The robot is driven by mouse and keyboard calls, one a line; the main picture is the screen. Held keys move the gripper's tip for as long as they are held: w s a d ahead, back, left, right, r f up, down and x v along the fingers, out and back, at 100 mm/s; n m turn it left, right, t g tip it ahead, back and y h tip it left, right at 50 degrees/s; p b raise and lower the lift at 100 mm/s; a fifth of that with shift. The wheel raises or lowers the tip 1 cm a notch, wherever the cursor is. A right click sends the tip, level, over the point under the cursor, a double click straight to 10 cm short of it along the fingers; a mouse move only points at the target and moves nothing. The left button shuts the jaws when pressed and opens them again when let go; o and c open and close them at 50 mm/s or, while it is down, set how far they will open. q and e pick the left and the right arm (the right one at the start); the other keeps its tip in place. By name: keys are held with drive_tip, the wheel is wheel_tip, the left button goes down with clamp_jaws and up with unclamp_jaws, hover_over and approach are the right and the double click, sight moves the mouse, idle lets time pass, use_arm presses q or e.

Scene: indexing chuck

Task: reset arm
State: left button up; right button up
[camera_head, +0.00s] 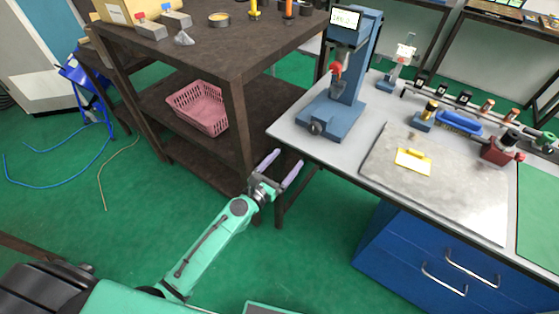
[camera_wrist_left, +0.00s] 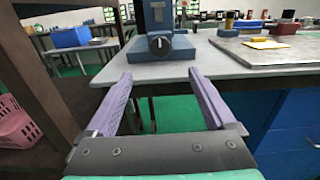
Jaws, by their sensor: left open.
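My left gripper (camera_head: 280,171) is open and empty, with its two pale purple fingers apart. In the head view it is in front of the gap between the dark shelf unit and the grey workbench (camera_head: 352,171). In the left wrist view the open fingers (camera_wrist_left: 165,95) point toward the bench's near edge and the blue press (camera_wrist_left: 150,45), with nothing between them. The press also stands on the bench's left corner in the head view (camera_head: 333,118). My right gripper is in neither view.
On the bench are a grey plate (camera_head: 450,194), a yellow piece (camera_head: 413,161) and a red-based device (camera_head: 503,149). Blue drawers (camera_head: 400,245) are below. Green floor is open at left.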

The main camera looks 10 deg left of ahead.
use_arm(q)
drive_tip(key=s+a+f+m+g+y, duration=0.1)
drive_tip(key=s+a+f+m+g, duration=0.25)
drive_tip(key=f, duration=0.55)
drive_tip(key=s+a+f+m+g+y, duration=0.1)
drive_tip(key=s+a+f+m+y, duration=0.1)
drive_tip(key=s+f+m, duration=0.45)
drive_tip(key=s+a+f+m+g+y, duration=0.1)
drive_tip(key=s+a+f+m+g, duration=0.15)
drive_tip(key=f+m, duration=0.65)
drive_tip(key=s+a+f+m+g+y, duration=0.1)
drive_tip(key=s+a+f+m+g, duration=0.1)
drive_tip(key=s+f+m, duration=0.3)
drive_tip(key=s+a+f+m+g+y, duration=0.1)
drive_tip(key=s+a+f+m+g, duration=0.2)
drive_tip(key=s, duration=1.1)
drive_tip(key=s+a+f+m+g, duration=0.3)
drive_tip(key=s+f+m, duration=0.4)
drive_tip(key=s+f, duration=0.1)
drive_tip(key=shift+s+f+g+y, duration=0.3)
drive_tip(key=shift+s+f+y, duration=0.1)
drive_tip(key=shift+s, duration=0.25)
drive_tip(key=shift+a, duration=0.1)
